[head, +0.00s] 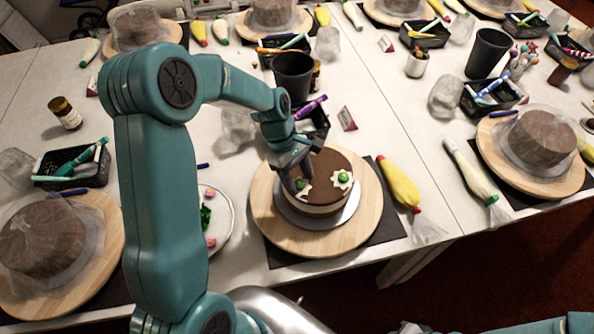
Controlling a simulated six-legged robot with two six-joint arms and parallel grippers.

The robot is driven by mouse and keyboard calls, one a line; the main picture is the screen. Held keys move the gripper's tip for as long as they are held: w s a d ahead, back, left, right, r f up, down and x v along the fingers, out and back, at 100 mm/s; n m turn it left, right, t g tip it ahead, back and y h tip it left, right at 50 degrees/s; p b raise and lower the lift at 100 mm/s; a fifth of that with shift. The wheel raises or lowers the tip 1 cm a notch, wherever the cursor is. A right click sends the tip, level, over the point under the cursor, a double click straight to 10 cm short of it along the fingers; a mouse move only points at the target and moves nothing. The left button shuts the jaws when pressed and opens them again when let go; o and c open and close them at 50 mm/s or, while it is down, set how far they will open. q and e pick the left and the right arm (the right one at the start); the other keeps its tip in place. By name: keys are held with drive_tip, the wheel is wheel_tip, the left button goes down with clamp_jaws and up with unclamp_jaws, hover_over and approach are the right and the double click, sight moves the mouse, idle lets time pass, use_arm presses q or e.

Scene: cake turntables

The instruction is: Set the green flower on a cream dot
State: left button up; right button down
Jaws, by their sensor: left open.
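A round cake with a brown top (324,166) stands on a wooden turntable (369,216). Two white cream dots show on its top. The right cream dot (343,186) bears a green flower (343,177). The left cream dot (305,190) has another green flower (300,184) at it, partly hidden by my left gripper. My left gripper (297,180) is open, pointing down right at this flower. Whether the fingers touch it, I cannot tell. A white plate (226,238) left of the cake holds green pieces (205,216) and pink flowers (210,193). My right gripper is out of view.
A yellow piping bag (400,184) lies right of the turntable. A black cup (293,76) and a dark tray with a purple pen (310,107) stand behind the cake. Other wrapped cakes (42,238) on turntables stand around.

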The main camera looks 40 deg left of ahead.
use_arm(q)
drive_tip(key=shift+a+r, duration=0.2)
drive_tip(key=shift+r, duration=0.25)
drive_tip(key=b+v, duration=0.1)
drive_tip(key=v, duration=1)
drive_tip(key=shift+r, duration=0.25)
drive_tip(key=shift+s, duration=0.1)
